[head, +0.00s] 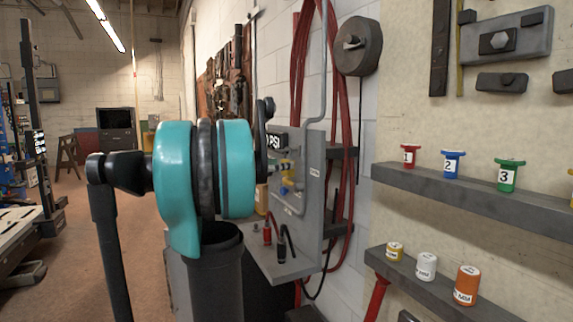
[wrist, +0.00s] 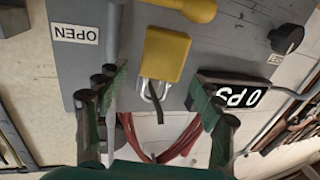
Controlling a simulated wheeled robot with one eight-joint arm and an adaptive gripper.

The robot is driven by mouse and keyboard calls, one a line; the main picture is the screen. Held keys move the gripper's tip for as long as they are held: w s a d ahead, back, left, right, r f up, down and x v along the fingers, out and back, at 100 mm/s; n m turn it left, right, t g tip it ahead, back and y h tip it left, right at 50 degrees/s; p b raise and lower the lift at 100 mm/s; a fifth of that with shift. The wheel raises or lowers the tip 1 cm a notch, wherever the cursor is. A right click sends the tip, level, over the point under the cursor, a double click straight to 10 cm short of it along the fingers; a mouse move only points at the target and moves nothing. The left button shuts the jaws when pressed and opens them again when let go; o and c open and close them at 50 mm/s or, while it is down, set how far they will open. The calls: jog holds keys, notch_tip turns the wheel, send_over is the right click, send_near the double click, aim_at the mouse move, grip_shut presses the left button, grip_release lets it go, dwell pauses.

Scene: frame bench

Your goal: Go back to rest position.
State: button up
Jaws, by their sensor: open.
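My gripper (wrist: 159,88) is open in the wrist view, with one dark green finger on each side of the picture. A yellow padlock (wrist: 166,53) with a metal shackle shows between and beyond the fingers, against a grey panel (wrist: 88,68). I see a gap on both sides of the padlock, and neither finger visibly grips it. A dark strip passes by the shackle; how they join is unclear. In the head view my teal arm stands in front of the panel (head: 313,172) and hides most of the gripper.
Red hoses (head: 333,130) hang behind the panel. Shelves (head: 465,198) with numbered spools stand right. Open floor (head: 75,240) lies left.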

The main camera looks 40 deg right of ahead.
jog(key=a, duration=0.8)
jog(key=shift+w, duration=0.15)
jog(key=shift+f, duration=0.1)
jog(key=s+a+f+n+t+y, duration=0.1)
jog(key=a+f+n+y, duration=0.3)
jog(key=f, duration=0.5)
jog(key=s+a+f+n+t+y, duration=0.1)
jog(key=s+a+f+n+y, duration=0.1)
jog(key=a+f, duration=0.6)
jog(key=s+a+f+n+t+y, duration=0.1)
jog(key=a+f+n+y, duration=0.25)
jog(key=f, duration=0.65)
jog(key=s+a+f+n+t+y, duration=0.1)
jog(key=s+a+f+n+y, duration=0.3)
jog(key=a+f, duration=0.4)
jog(key=s+a+f+n+y, duration=0.4)
jog(key=a+f, duration=0.4)
jog(key=a, duration=0.7)
jog(key=shift+s+a+f+n+t, duration=0.15)
jog(key=shift+s+f+n+t, duration=0.3)
jog(key=shift+s, duration=0.4)
jog(key=shift+r+y, duration=0.1)
jog(key=shift+y, duration=0.15)
jog(key=shift+c, duration=0.5)
